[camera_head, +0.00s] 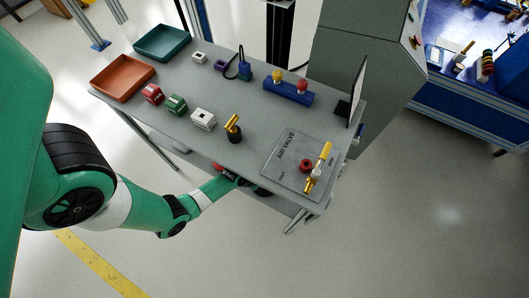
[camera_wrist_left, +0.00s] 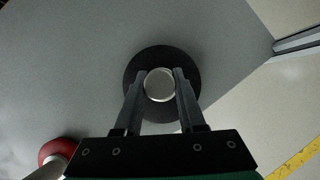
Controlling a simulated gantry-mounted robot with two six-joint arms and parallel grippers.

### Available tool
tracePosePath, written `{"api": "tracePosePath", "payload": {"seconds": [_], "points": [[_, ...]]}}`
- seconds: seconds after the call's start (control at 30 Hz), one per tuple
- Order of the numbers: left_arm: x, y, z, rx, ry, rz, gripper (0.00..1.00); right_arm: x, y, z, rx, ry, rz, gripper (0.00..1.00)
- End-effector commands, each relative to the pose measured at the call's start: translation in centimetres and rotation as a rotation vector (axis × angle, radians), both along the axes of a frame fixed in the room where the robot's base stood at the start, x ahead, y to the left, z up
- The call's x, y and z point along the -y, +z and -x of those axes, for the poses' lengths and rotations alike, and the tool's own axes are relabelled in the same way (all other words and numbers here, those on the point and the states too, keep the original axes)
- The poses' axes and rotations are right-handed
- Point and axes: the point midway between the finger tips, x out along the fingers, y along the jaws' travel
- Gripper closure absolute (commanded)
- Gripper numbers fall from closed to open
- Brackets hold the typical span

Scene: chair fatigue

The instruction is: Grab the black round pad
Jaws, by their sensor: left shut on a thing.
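The black round pad (camera_wrist_left: 160,54) shows in the left wrist view as a dark disc with a pale, silvery round centre, against a grey surface. My left gripper (camera_wrist_left: 160,73) has one finger on each side of that centre and is shut on the pad. In the head view my left gripper (camera_head: 243,182) is at the front edge of the grey table (camera_head: 215,80). The table edge hides part of it, and I cannot make out the pad clearly there. My right gripper is in neither view.
A red round thing (camera_wrist_left: 58,150) is at lower left in the wrist view. On the table stand an orange tray (camera_head: 122,77), a teal tray (camera_head: 162,43), several small blocks and an air valve plate (camera_head: 285,165). Open floor lies in front.

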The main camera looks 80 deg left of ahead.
Motion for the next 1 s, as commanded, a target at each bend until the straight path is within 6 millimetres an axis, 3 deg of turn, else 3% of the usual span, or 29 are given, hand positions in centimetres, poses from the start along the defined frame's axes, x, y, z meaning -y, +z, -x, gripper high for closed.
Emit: {"api": "tracePosePath", "payload": {"seconds": [0.53,0.87,1.0], "points": [[0.0,0.5,-0.1,0.002,0.0,-0.001,1.0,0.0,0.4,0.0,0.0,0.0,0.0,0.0],[0.0,4.6,-0.1,0.002,0.001,0.0,1.0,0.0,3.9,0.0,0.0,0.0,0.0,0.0],[0.7,3.9,3.4,-0.004,0.005,0.002,1.0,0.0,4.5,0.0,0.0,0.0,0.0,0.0]]}}
